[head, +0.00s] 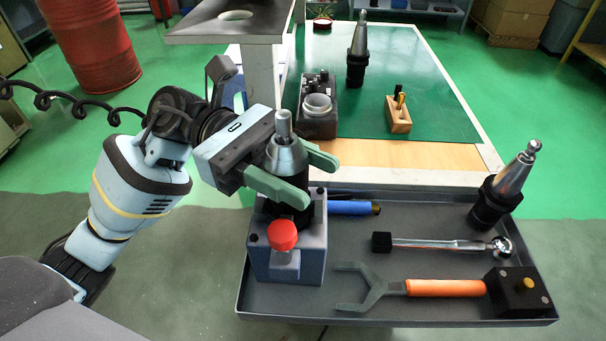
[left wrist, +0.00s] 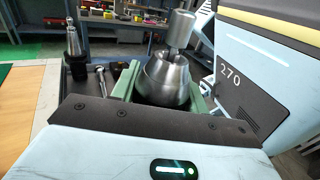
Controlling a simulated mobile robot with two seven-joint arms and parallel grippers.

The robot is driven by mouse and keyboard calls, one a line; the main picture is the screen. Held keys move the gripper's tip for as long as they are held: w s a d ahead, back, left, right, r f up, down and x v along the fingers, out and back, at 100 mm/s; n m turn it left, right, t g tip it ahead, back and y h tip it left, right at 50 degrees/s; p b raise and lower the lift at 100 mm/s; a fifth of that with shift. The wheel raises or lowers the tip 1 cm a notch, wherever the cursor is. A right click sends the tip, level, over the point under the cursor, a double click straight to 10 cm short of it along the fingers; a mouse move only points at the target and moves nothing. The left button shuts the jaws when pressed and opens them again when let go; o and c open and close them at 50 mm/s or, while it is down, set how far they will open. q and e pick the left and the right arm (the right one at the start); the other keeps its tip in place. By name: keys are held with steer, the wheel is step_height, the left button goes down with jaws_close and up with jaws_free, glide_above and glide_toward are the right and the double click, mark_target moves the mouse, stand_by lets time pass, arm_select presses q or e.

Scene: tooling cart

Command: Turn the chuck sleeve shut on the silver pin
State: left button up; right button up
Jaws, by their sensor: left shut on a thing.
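The chuck sleeve (head: 286,156) is a silver cone on a dark body, standing upright in a grey-blue block (head: 300,257) with a red knob (head: 282,235). The silver pin (head: 283,122) stands up from the top of the sleeve. My left gripper (head: 306,177) is shut on the sleeve, one green finger on each side of it. In the left wrist view the sleeve (left wrist: 166,80) sits between the green fingers, and the pin (left wrist: 181,29) rises above it, leaning a little in that picture. How tightly the chuck grips the pin cannot be seen. My right gripper is not in view.
The grey tray (head: 440,204) holds a blue-handled tool (head: 350,208), a ratchet (head: 440,244), an orange-handled spanner (head: 440,288), a black box with a yellow button (head: 519,292) and a tool holder (head: 505,185). Another holder (head: 357,55) stands on the green mat behind.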

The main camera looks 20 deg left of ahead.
arm_select(q)
steer(key=shift+s+m+g+b, duration=0.1)
steer(key=shift+m+g+b, duration=0.2)
steer(key=shift+m+g, duration=0.3)
steer(key=o, duration=1)
